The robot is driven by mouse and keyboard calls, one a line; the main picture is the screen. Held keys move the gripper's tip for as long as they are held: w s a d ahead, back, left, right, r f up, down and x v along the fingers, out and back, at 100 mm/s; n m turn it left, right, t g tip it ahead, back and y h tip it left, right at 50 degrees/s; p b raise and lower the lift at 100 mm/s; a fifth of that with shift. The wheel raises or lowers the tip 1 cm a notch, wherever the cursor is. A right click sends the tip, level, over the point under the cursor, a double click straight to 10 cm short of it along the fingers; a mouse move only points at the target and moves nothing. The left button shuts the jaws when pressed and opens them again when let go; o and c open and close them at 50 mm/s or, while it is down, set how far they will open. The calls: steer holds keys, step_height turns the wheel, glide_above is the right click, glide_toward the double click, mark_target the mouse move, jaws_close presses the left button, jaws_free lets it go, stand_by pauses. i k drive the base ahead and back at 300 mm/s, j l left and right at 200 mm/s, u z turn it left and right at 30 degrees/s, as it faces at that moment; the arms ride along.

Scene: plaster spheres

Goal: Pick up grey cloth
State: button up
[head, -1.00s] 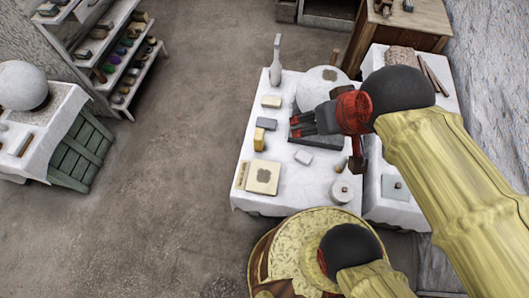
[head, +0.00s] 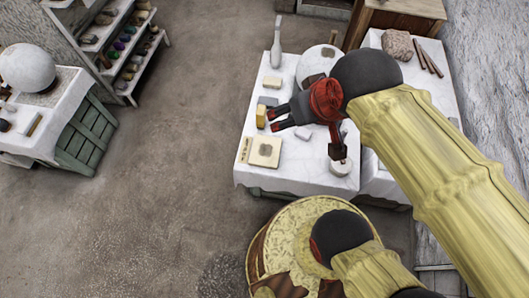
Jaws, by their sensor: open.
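My gripper (head: 276,118) is open and empty, its two dark fingers apart and pointing left over the white-covered table (head: 300,178). A small light-grey flat piece (head: 303,133) lies just below the fingers in the picture; it may be the grey cloth, but it is too small to be sure. A darker grey block-like piece (head: 268,101) lies just above and left of the fingertips. I cannot tell whether the fingers touch anything. My gripper and arm hide part of the table's middle and right.
A yellow block (head: 261,115) stands left of the fingertips, near a pale square board (head: 265,152). A white bottle (head: 276,45) and white sphere (head: 318,62) stand farther back. A round white object (head: 340,168) is at front right. Open floor lies to the left.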

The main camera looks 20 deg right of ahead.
mark_target(269, 101)
steer(key=k+j+z, duration=0.2)
steer(key=j, duration=0.6)
steer(key=i+j+z, duration=0.25)
steer(key=j, duration=0.15)
steer(key=j+z, duration=0.25)
steer(key=j, duration=0.2)
steer(key=i+j+z, duration=0.25)
steer(key=j, duration=0.2)
steer(key=j+z, duration=0.25)
steer(key=j, duration=0.2)
steer(key=i+j+z, duration=0.55)
steer(key=i+j, duration=0.2)
steer(key=j, duration=0.1)
